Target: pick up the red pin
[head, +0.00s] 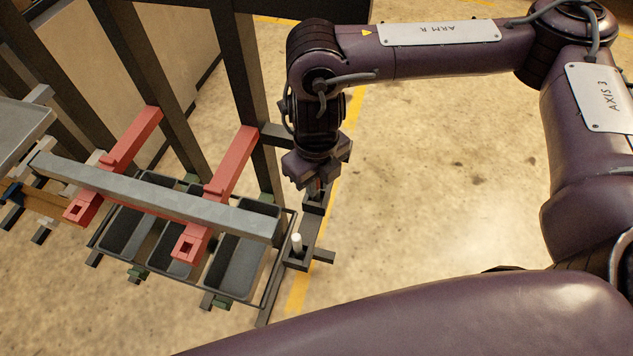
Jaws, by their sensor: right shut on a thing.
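My right gripper (316,184) points down at the right end of the tray rack, above a dark narrow bracket. It is shut on a small reddish piece, which I take to be the red pin (317,187). Only a sliver of the pin shows between the fingers, and the rest is hidden. I cannot tell whether the pin's lower end still touches the bracket. A pale, upright pin (297,243) stands on the same bracket, nearer to me and apart from the gripper. My left gripper is not in view.
A rack with several dark trays (237,268) stands at left. A grey bar (150,194) and two red beams (232,160) cross above them. Dark posts (250,90) rise behind. The concrete floor (440,200) at right is clear. My purple arm link fills the foreground.

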